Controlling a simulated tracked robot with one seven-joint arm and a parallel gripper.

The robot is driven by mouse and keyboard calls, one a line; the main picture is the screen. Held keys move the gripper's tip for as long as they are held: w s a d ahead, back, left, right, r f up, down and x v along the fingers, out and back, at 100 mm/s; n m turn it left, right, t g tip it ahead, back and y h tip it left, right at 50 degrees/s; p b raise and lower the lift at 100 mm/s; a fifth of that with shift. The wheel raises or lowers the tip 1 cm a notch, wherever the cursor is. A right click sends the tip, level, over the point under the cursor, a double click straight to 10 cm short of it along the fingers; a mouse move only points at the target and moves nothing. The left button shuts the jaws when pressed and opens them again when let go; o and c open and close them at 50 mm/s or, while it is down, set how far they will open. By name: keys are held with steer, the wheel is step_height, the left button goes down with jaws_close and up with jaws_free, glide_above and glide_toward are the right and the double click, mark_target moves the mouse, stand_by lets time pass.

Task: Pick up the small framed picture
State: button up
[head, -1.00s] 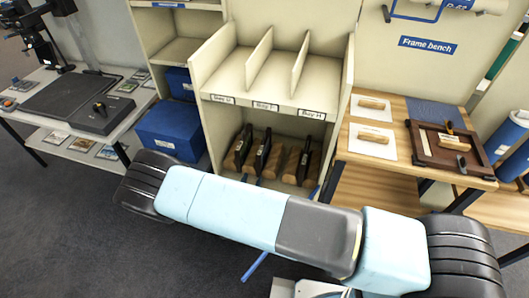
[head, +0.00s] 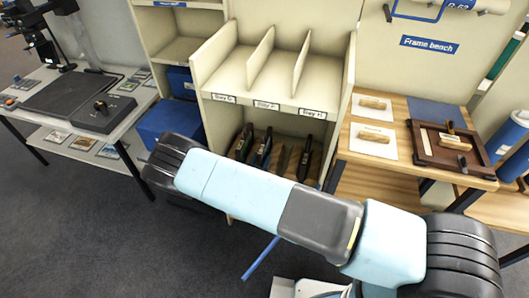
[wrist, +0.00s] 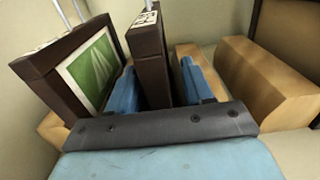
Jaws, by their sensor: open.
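Dark framed pictures stand upright in the lower compartment of the bay unit (head: 222,113), partly hidden by my arm in the head view. In the wrist view, one framed picture (wrist: 88,68) with a green image stands at the left. A second, narrow dark frame (wrist: 148,58) stands edge-on in the middle, its lower part hidden. My gripper (wrist: 160,87) is open, with one blue finger on each side of the middle frame. I cannot tell whether either finger touches it. My gripper is hidden in the head view.
Wooden blocks (wrist: 262,80) stand right of the middle frame in the wrist view. The frame bench (head: 388,107) at the right holds a brown frame (head: 431,143) and handled tools. A blue box (head: 168,130) is left of the bays. The upper bays look empty.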

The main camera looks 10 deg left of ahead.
steer(key=shift+c, duration=0.5)
jaws_close()
